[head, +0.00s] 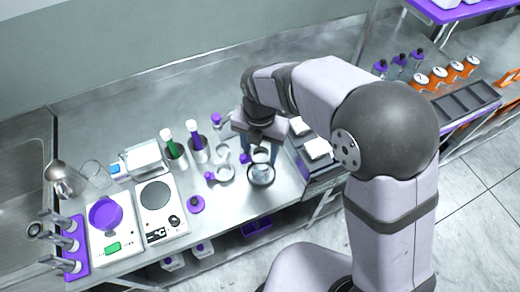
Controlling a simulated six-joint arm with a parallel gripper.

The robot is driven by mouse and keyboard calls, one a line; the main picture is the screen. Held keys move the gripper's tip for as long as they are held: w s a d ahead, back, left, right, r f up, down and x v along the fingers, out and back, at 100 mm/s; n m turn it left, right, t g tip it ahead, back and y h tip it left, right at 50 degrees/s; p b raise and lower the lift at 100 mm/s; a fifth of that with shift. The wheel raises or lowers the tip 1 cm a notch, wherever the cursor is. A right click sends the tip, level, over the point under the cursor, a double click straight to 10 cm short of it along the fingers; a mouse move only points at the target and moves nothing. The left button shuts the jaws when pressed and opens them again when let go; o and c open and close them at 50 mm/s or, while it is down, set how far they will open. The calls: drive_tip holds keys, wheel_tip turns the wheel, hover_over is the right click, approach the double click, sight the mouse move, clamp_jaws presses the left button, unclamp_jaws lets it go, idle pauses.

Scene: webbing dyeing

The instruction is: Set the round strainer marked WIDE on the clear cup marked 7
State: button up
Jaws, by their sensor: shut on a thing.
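My gripper (261,150) points down over the right part of the steel bench, in front of the low trays. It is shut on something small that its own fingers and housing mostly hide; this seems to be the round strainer. Just below the fingers is a clear round vessel with a dark ring (261,175) around it. I cannot tell whether the held thing touches it. A small clear dish (225,173) stands to its left, and another clear round piece (221,152) is behind that. The marks WIDE and 7 are too small to read, so I cannot tell which cup is 7.
Further left are a hotplate (157,196), a scale with a purple dish (105,214) and a purple rack (73,262). Trays (317,150) stand close on the right.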

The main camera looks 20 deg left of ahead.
drive_tip(key=shift+f+b, duration=0.65)
drive_tip(key=shift+f, duration=1.05)
drive_tip(key=o, duration=1.6)
drive_tip(key=shift+r, duration=0.1)
drive_tip(key=shift+r+p, duration=3.15)
drive_tip(key=shift+r, duration=0.3)
